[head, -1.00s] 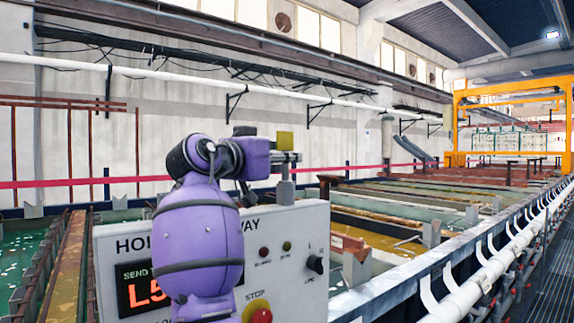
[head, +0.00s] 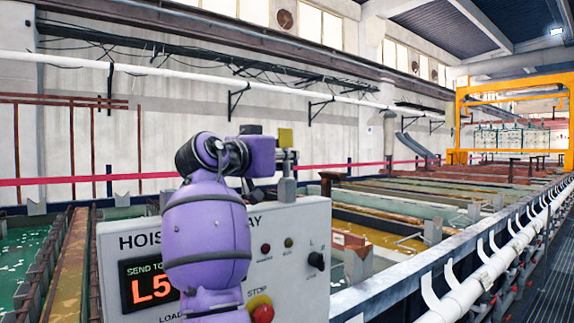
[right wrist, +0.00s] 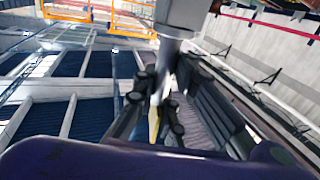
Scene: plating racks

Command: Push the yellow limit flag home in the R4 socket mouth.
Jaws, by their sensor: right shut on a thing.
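The yellow limit flag (head: 285,137) shows as a small yellow plate at the tip of my right gripper (head: 286,157), above the top edge of the grey control box. My right gripper is shut on it. In the right wrist view, a thin yellow strip of the flag (right wrist: 153,124) shows between the dark fingers (right wrist: 158,98), partly hidden by them. A grey post (head: 287,188) stands on the box just below the gripper; contact between them is unclear. I cannot make out an R4 label or the socket mouth. My left gripper is not in view.
The control box (head: 312,225) has a lit red display (head: 150,286), a black knob (head: 316,260) and a red stop button (head: 262,313). My right arm covers part of its front. Tanks with rails lie behind it. A white pipe (head: 470,293) runs along the right.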

